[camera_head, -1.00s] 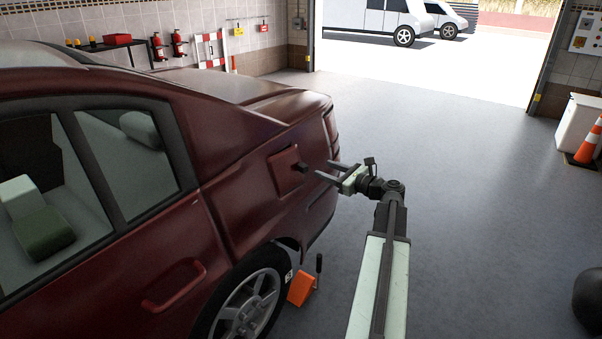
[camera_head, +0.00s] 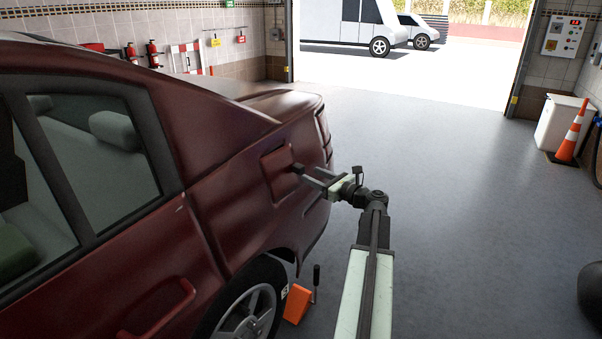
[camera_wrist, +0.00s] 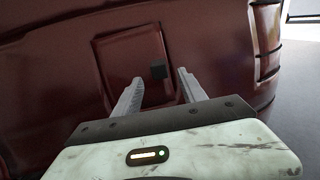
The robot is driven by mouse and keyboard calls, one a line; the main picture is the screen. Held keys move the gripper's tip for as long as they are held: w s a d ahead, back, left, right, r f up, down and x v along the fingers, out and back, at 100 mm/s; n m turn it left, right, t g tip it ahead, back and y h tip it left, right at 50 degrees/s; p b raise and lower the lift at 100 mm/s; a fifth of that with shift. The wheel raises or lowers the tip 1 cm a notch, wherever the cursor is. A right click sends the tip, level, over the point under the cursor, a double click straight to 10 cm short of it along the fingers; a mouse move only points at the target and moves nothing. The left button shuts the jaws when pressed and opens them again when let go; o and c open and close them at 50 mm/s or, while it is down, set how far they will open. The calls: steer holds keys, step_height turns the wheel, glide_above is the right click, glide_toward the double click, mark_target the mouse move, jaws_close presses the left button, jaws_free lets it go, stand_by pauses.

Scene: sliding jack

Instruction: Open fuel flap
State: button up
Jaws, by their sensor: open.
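The fuel flap (camera_head: 280,172) is a dark red, roughly square panel on the side of the red car (camera_head: 230,150), above the rear wheel. It looks closed. My gripper (camera_head: 314,178) is open and reaches toward the knob from the right.
An orange wheel chock (camera_head: 297,303) with a black handle sits by the rear wheel (camera_head: 245,315). A traffic cone (camera_head: 572,132) and a white bin (camera_head: 556,122) stand far right, and a dark round object (camera_head: 592,290) lies at the right edge.

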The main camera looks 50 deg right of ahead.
mark_target(302, 170)
steer(key=w, duration=0.5)
steer(key=shift+w+a, duration=0.1)
steer(key=shift+w, duration=0.2)
jaws_close()
stand_by(1.0)
